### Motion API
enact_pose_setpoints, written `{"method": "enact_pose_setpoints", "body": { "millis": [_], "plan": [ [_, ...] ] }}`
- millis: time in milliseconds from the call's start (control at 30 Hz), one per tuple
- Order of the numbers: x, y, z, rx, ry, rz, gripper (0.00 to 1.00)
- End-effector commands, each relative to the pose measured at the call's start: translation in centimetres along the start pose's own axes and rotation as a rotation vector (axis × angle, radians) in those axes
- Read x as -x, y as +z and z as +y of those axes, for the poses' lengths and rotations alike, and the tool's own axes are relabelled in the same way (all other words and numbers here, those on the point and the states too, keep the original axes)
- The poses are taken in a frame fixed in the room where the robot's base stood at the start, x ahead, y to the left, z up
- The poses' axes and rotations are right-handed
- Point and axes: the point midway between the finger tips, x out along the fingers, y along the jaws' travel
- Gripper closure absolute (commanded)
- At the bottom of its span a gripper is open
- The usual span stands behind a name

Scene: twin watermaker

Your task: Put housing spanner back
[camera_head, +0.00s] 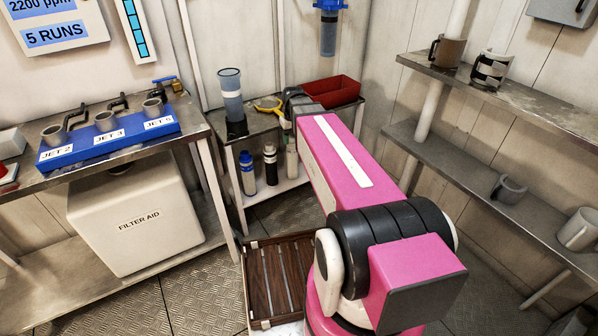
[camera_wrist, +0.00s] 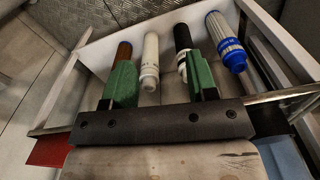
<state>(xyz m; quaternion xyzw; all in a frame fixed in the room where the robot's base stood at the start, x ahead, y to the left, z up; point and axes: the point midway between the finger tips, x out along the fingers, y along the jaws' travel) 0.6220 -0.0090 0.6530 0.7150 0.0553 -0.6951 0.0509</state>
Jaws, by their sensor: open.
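A yellow tool with a loop (camera_head: 268,104), which looks like the housing spanner, is at the top of the small metal stand (camera_head: 252,143), next to the end of my arm. I cannot tell whether it lies flat or touches the gripper. It is not recognisable in the wrist view. My gripper (camera_wrist: 162,80) shows two green fingers set wide apart, with nothing held between them. It points down past the stand's edge, over the lower shelf. In the head view its fingers are mostly hidden by my arm.
A clear filter housing (camera_head: 231,95) stands at the stand's left, and a red bin (camera_head: 335,91) at its back right. A blue jet rack (camera_head: 110,140) sits on the left bench.

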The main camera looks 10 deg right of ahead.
Motion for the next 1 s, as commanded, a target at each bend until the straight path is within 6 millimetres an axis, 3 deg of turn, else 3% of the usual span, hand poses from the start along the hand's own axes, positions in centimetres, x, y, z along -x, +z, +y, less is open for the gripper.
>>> {"method": "enact_pose_setpoints", "body": {
  "millis": [33,100,200,333,500,1000],
  "plan": [
    [-1.5,3.5,-0.7,-0.022,0.000,-0.009,0.47],
    [-3.3,6.4,-1.3,-0.054,0.002,-0.013,0.47],
    [-5.2,9.9,-2.1,-0.093,0.004,-0.018,0.47],
    [-6.8,13.1,-2.7,-0.130,0.006,-0.021,0.47],
    [-7.5,14.5,-3.0,-0.150,0.007,-0.022,0.47],
    [-7.6,14.4,-3.0,-0.151,0.007,-0.022,0.47]
  ]
}}
